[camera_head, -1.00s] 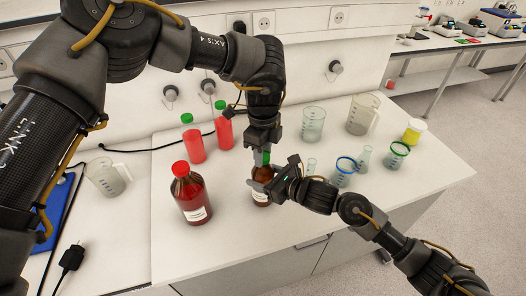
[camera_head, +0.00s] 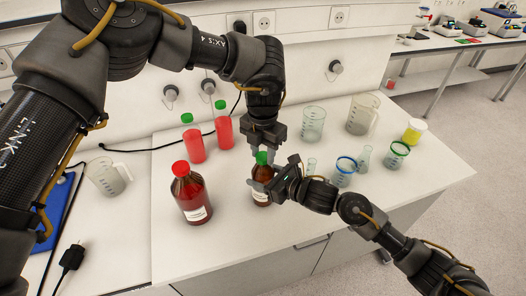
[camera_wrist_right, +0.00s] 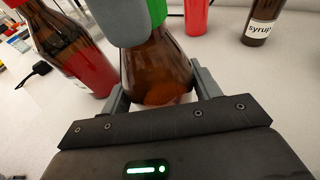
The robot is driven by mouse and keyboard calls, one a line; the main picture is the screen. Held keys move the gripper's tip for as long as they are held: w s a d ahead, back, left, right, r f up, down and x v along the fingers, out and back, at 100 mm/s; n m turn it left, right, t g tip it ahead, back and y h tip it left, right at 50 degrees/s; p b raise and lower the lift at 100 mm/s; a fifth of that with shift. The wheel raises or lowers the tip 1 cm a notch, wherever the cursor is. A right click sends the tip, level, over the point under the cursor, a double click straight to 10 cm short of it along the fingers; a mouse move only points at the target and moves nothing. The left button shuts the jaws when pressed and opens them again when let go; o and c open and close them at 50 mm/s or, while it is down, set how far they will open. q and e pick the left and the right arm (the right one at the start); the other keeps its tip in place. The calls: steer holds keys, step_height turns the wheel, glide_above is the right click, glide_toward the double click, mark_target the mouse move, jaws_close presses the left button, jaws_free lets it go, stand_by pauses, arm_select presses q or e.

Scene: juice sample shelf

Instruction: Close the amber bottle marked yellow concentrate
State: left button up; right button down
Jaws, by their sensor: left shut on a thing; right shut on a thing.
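The small amber bottle (camera_head: 261,198) with a pale label stands upright near the front of the white bench; its label is too small to read. A green cap (camera_head: 262,158) sits on its neck. My left gripper (camera_head: 263,150) comes from above and is shut on the green cap. My right gripper (camera_head: 264,184) is shut around the bottle's body from the right. In the right wrist view the amber bottle (camera_wrist_right: 158,72) is between my right fingers, and a grey left finger lies against the green cap (camera_wrist_right: 157,10). The mouth is hidden under the cap.
A larger red-capped amber bottle (camera_head: 191,195) stands close at left. Two red bottles with green caps (camera_head: 193,140) stand behind. Beakers and flasks (camera_head: 345,172) stand at right. A brown bottle marked "syrup" (camera_wrist_right: 262,22) shows in the right wrist view.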

arm_select(q)
steer(key=shift+m, duration=0.6)
steer(key=o, duration=1.2)
steer(key=shift+c, duration=0.2)
step_height(320, 180, up, 12)
arm_select(e)
steer(key=shift+c, duration=1.4)
jaws_free()
